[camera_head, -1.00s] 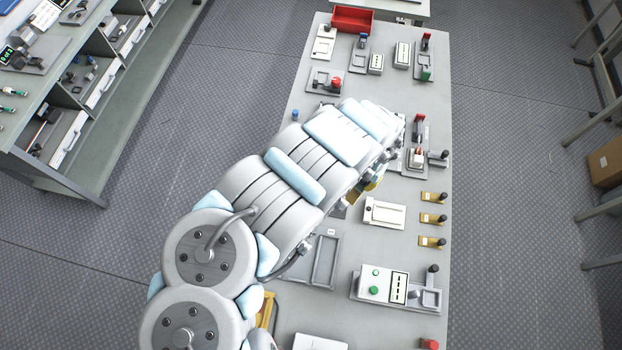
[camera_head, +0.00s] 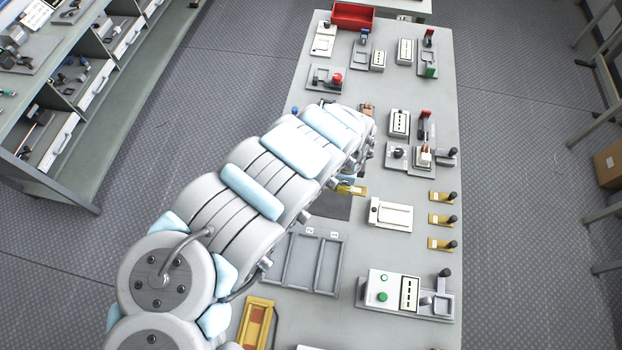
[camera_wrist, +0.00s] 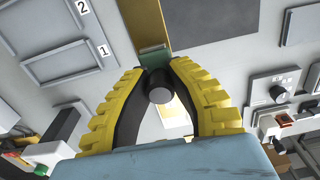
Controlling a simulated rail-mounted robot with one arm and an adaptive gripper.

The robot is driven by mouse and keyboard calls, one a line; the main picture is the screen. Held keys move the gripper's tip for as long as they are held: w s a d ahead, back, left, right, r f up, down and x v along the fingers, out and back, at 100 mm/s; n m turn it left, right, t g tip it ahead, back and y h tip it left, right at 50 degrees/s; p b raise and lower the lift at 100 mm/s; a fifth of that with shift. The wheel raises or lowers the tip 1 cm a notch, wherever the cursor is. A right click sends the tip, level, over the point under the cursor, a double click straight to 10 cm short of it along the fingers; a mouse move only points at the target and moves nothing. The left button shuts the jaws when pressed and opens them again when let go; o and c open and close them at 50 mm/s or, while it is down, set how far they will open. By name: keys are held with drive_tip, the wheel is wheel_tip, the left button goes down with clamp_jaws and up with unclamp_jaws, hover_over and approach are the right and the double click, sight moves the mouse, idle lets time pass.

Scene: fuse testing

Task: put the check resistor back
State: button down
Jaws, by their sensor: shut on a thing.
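My gripper (camera_wrist: 158,70) has yellow ribbed fingers and shows in the wrist view. Its fingers are closed around a dark round knob (camera_wrist: 163,90), which I take to be the handle of the check resistor. The rest of the held piece is mostly hidden by the fingers. In the head view the arm hides the gripper, and a yellow part (camera_head: 352,189) shows under the arm's end.
A grey two-bay tray (camera_head: 288,262) marked 1 and 2 lies beside a dark mat (camera_head: 331,206). A white-topped fixture (camera_head: 391,214) stands right of the mat. Several yellow brackets with dark knobs (camera_head: 441,219) line the right edge. A tester with green buttons (camera_head: 386,287) stands nearer.

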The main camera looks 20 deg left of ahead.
drive_tip(key=w+a+f+b, duration=0.1)
drive_tip(key=a+f+b, duration=0.1)
drive_tip(key=a+b, duration=0.1)
drive_tip(key=w+a+f+b, duration=0.1)
drive_tip(key=a+f+b, duration=0.1)
drive_tip(key=a+b, duration=0.1)
drive_tip(key=w+a+f+b, duration=0.1)
drive_tip(key=a+f+b, duration=0.1)
drive_tip(key=b, duration=0.2)
drive_tip(key=shift+w+a, duration=0.2)
drive_tip(key=shift+a, duration=0.2)
drive_tip(key=shift+w+a+f+b, duration=0.2)
drive_tip(key=shift+w+a+f, duration=0.1)
drive_tip(key=shift+a+f, duration=0.55)
drive_tip(key=shift+w+a+f+b, duration=0.15)
drive_tip(key=shift+w+a+f, duration=0.15)
drive_tip(key=shift+a+f, duration=0.6)
drive_tip(key=shift+f, duration=1.55)
drive_tip(key=c, duration=1)
unclamp_jaws()
drive_tip(key=shift+c, duration=0.2)
